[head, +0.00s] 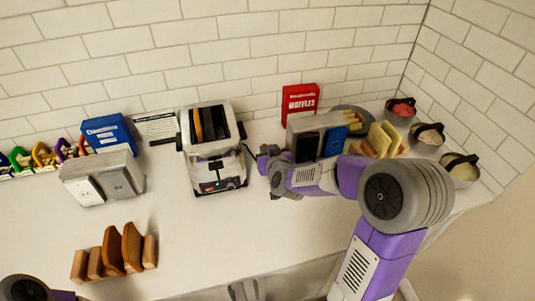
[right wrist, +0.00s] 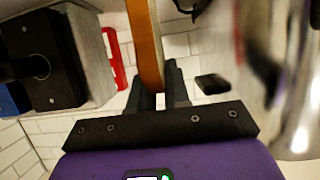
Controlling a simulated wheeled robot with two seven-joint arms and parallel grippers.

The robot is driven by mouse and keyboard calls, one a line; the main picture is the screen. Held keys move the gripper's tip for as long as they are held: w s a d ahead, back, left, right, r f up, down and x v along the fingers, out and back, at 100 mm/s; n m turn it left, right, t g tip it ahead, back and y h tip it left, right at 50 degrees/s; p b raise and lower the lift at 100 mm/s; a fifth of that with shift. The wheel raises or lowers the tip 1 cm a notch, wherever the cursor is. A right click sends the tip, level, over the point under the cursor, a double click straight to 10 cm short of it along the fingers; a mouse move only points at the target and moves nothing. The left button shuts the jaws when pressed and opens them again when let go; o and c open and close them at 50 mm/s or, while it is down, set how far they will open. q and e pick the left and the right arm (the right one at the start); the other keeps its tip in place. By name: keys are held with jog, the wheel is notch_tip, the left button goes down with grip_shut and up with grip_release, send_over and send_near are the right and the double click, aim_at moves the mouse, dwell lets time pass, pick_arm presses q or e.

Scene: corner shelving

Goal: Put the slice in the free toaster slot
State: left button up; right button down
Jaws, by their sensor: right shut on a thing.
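The toaster (head: 215,176), white and silver with dark slots, stands against the tiled wall in the head view. A brown slice (head: 197,125) shows in its left part; the slot to the right looks dark and empty. My right gripper (head: 264,160) is just right of the toaster, apart from it. In the right wrist view its fingers (right wrist: 160,92) are shut on a slice (right wrist: 145,45), seen edge-on as a thin brown strip. That slice is hard to make out in the head view. My left gripper is out of view; only part of its arm shows at bottom left.
A rack of brown slices (head: 113,252) stands at the front left. A grey switch box (head: 103,178) and blue box (head: 109,133) are left of the toaster. A red waffles box (head: 300,98), grey box (head: 305,124) and several bowls (head: 429,136) are right. The front middle counter is clear.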

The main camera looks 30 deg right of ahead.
jog(key=shift+r, duration=0.1)
jog(key=c, duration=1.1)
grip_release()
